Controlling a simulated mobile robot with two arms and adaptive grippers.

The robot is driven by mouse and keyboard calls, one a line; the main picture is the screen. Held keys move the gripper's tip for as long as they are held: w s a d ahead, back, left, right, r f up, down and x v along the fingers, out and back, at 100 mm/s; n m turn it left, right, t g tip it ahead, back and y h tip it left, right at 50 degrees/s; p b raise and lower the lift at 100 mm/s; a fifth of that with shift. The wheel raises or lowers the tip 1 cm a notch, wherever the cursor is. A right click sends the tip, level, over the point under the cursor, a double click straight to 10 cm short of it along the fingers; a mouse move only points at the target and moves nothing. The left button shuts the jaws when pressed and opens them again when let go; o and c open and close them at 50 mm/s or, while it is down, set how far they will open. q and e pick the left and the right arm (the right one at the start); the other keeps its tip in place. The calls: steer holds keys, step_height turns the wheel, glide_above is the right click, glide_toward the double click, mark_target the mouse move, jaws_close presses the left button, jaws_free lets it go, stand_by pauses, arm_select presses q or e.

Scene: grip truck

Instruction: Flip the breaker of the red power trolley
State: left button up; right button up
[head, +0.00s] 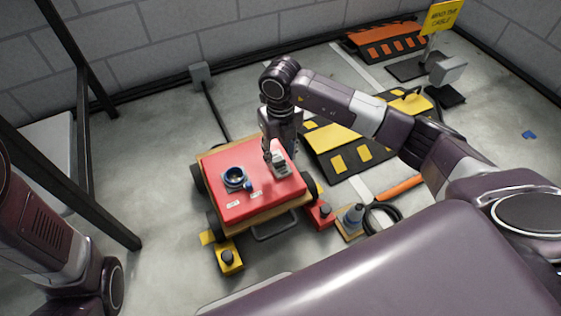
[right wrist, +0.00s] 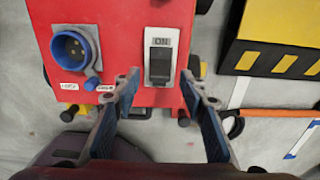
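The red power trolley (head: 232,205) stands on the floor in the middle of the head view. Its breaker (head: 280,164) is a pale plate near the far right of the red top. In the right wrist view the breaker (right wrist: 160,72) shows a black rocker under a label that seems to read ON. My right gripper (head: 271,152) points down at the breaker. In the right wrist view its fingers (right wrist: 158,88) are apart, on either side of the breaker's lower end, with nothing between them. Contact cannot be told. Only my left arm shows; its gripper is out of view.
A blue socket (head: 235,178) sits on the trolley top, left of the breaker. Yellow and black ramps (head: 335,143) lie right of the trolley. A yellow block (head: 229,260) and a red block (head: 321,214) are at its near corners. A dark frame (head: 82,140) stands left.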

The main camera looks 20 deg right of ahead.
steer(key=shift+f, duration=0.65)
